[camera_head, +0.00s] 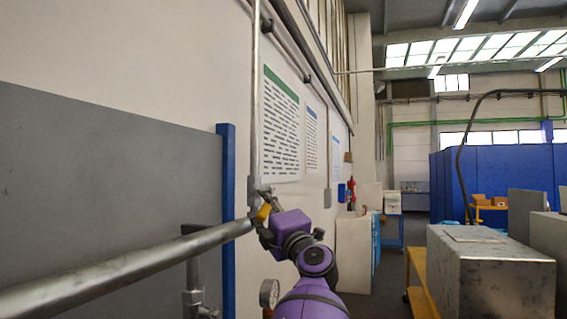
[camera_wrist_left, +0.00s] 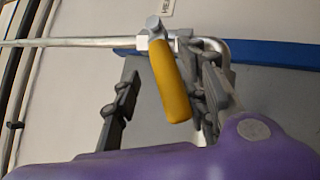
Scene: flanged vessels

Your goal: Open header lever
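The yellow lever (camera_head: 264,212) sits on the valve at the far end of the thick grey header pipe (camera_head: 130,268), where a thin vertical pipe (camera_head: 255,100) goes up. In the left wrist view the yellow lever (camera_wrist_left: 170,82) hangs from a bolt on the silver pipe fitting, tilted slightly. My left gripper (camera_head: 258,208) is at the valve and hides part of it. In the left wrist view my left gripper (camera_wrist_left: 168,72) is open, its fingers on either side of the lever. The right finger is close to the lever; I cannot tell if it touches. My right gripper is not in view.
A grey panel (camera_head: 100,170) with a blue post (camera_head: 228,185) stands behind the header pipe. A pressure gauge (camera_head: 269,293) is below the valve. Posters (camera_head: 281,125) hang on the wall. A metal box (camera_head: 490,275) on a yellow cart stands at the right.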

